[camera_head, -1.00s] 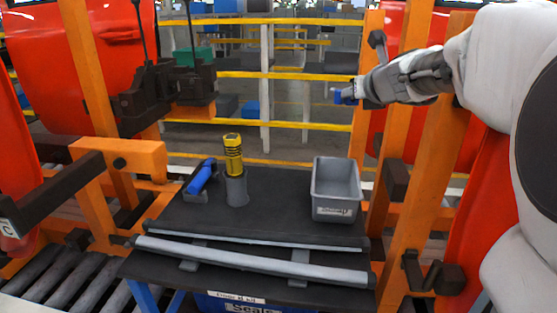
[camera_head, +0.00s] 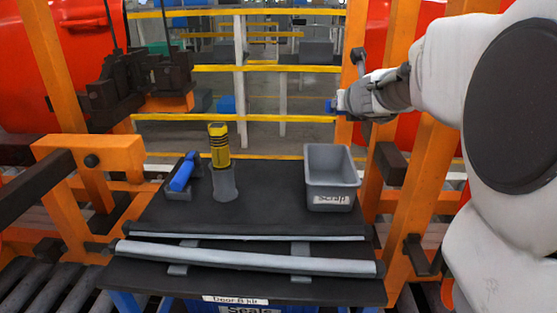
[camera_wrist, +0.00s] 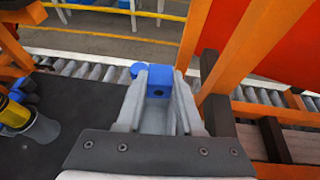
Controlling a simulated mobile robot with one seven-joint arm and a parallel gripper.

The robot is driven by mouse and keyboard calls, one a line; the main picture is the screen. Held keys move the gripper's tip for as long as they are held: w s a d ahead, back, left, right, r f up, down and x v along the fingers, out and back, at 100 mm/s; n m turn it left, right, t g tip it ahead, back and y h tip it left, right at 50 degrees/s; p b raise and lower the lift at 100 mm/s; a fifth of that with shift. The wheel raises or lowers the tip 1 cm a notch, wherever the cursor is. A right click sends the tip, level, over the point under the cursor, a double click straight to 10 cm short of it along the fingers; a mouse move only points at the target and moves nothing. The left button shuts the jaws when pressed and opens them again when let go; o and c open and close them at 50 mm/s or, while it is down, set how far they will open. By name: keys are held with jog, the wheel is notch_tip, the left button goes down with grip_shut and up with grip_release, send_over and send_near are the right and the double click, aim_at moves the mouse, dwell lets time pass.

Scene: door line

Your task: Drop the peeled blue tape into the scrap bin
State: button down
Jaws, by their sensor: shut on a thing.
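The blue tape (camera_head: 331,106) is a small blue piece at the tip of my gripper (camera_head: 345,103), high above and slightly right of the scrap bin. In the wrist view the blue tape (camera_wrist: 159,84) sits between the two grey fingers of my gripper (camera_wrist: 158,88), which are shut on it. The scrap bin (camera_head: 331,180) is a grey open-topped box with a "Scrap" label, on the right of the dark bench top. It looks empty. In the wrist view my gripper hides where the bin stands.
A yellow-and-black tool (camera_head: 219,145) stands in a grey cup (camera_head: 225,183), left of the bin. A blue-handled tool (camera_head: 183,174) lies in a holder beside it. A long grey strip (camera_head: 250,257) lies along the bench's front edge. Orange posts (camera_head: 407,180) stand right of the bin.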

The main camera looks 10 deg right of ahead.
jog(key=shift+f+b, duration=1.5)
jog(key=shift+f, duration=0.4)
jog(key=shift+c, duration=2.3)
grip_release()
jog(key=p+v, duration=0.8)
jog(key=v, duration=0.9)
jog(key=shift+r, duration=0.25)
jog(key=shift+s, duration=0.15)
